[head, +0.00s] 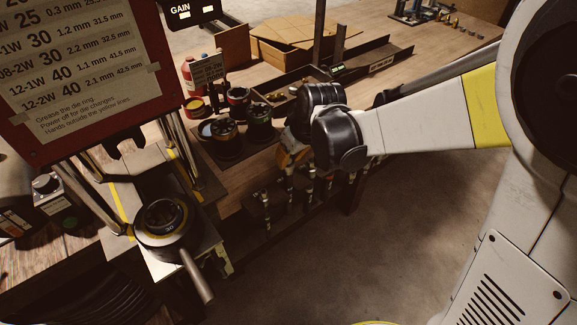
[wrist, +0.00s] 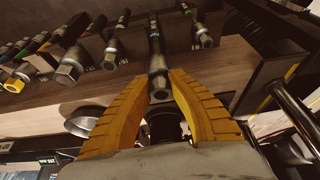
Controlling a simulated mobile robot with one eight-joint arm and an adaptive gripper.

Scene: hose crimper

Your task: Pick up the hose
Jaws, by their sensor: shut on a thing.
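My gripper (head: 291,160) is at the front edge of the wooden bench, above a row of hanging hoses. In the wrist view its two orange fingers (wrist: 161,82) are closed on the metal end of a dark hose (wrist: 155,42). This hose also shows just below the gripper in the head view (head: 290,188). It appears upright, in line with the row; I cannot tell whether it still touches its rack. Several other hoses with metal ends hang on both sides, such as one on the left (wrist: 70,66) and one on the right (wrist: 200,28).
The crimper with its round die head (head: 165,215) and lever stands at the left under a red-framed chart (head: 75,75). Dark round dies (head: 225,135) sit on the bench behind my gripper, near a red bottle (head: 193,75) and cardboard (head: 300,52). The floor at the front is clear.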

